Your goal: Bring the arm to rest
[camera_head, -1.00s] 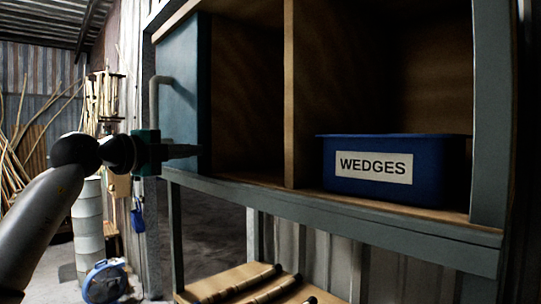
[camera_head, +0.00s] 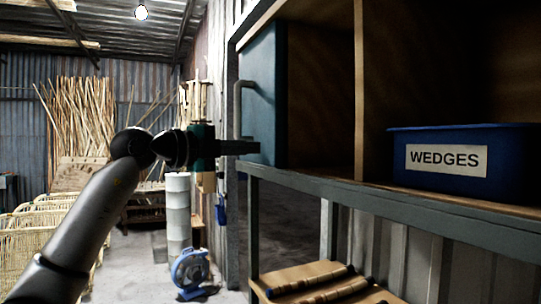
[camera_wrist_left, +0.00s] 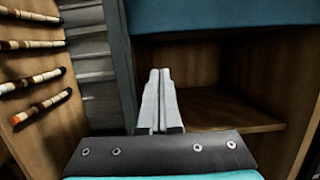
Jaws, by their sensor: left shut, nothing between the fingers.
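My left arm comes in from the left in the head view, with its gripper (camera_head: 240,147) pointing right at the cabinet's front. The gripper is shut and empty; its two fingers lie together in the left wrist view (camera_wrist_left: 159,98). In the head view the fingers overlap the lower part of the blue cabinet door (camera_head: 263,95), which has a grey handle; I cannot tell whether they touch it. The door also shows at the top of the left wrist view (camera_wrist_left: 230,14). My right gripper is not in view.
A blue bin labelled WEDGES (camera_head: 400,155) stands in the right compartment. Below, a wooden board (camera_head: 290,273) holds several rods. A blue round device (camera_head: 190,270) is on the floor. Rattan poles (camera_head: 85,120) and wicker frames (camera_head: 25,240) stand at the left. Open floor lies between.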

